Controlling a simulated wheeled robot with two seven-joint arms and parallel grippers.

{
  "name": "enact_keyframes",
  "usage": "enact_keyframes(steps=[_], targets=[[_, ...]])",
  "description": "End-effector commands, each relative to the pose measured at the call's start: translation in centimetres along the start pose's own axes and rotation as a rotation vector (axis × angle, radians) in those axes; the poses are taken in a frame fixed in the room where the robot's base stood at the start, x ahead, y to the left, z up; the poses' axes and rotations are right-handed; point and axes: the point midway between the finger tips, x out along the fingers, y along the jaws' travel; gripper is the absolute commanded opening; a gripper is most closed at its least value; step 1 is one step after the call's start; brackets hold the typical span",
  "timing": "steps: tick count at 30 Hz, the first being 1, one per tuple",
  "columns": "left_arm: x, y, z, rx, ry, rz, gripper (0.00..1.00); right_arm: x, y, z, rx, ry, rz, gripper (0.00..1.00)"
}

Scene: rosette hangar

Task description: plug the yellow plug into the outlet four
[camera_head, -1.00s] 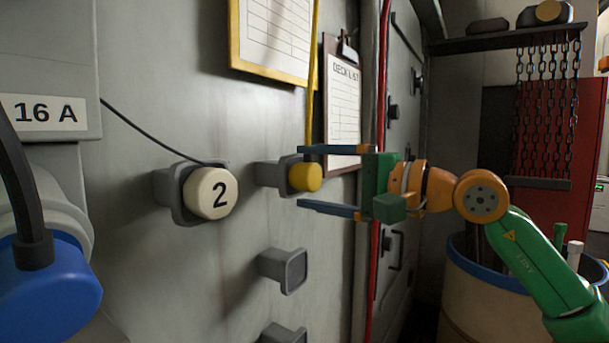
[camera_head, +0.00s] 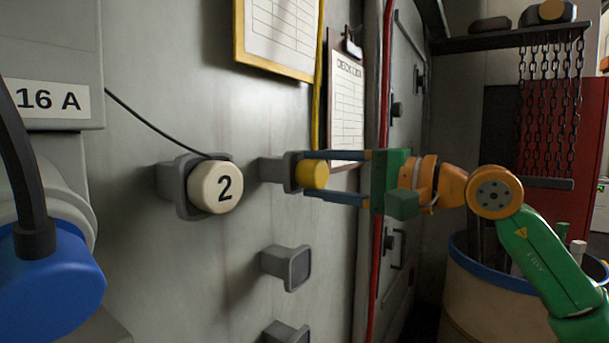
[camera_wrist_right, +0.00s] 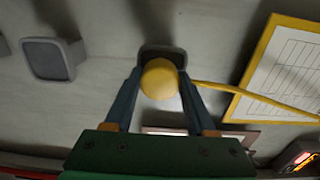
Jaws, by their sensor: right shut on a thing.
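The yellow plug (camera_head: 313,174) sits at a grey wall socket (camera_head: 275,169), with a yellow cord running up from it. It also shows in the right wrist view (camera_wrist_right: 159,79), in front of the grey socket (camera_wrist_right: 163,54). My right gripper (camera_head: 308,175) is shut on the yellow plug, one blue finger above it and one below in the head view. In the wrist view the fingers (camera_wrist_right: 159,84) lie on both sides of it. Whether the plug is fully seated in that socket cannot be told. No number four shows on any outlet. My left gripper is not in view.
A cream plug marked 2 (camera_head: 215,187) with a black cord sits in a socket to the left. Empty grey sockets (camera_head: 286,267) (camera_head: 287,333) are below. A large blue connector (camera_head: 50,275) is at lower left. Clipboards hang above, and a red pipe (camera_head: 383,100) runs behind the gripper.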

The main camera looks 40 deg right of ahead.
Motion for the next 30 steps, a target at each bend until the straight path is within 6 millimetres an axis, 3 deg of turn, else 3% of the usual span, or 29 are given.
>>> enact_keyframes(steps=[30], targets=[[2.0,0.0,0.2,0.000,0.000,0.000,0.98,-4.1,0.0,0.0,-0.001,-0.001,-0.004,0.00]])
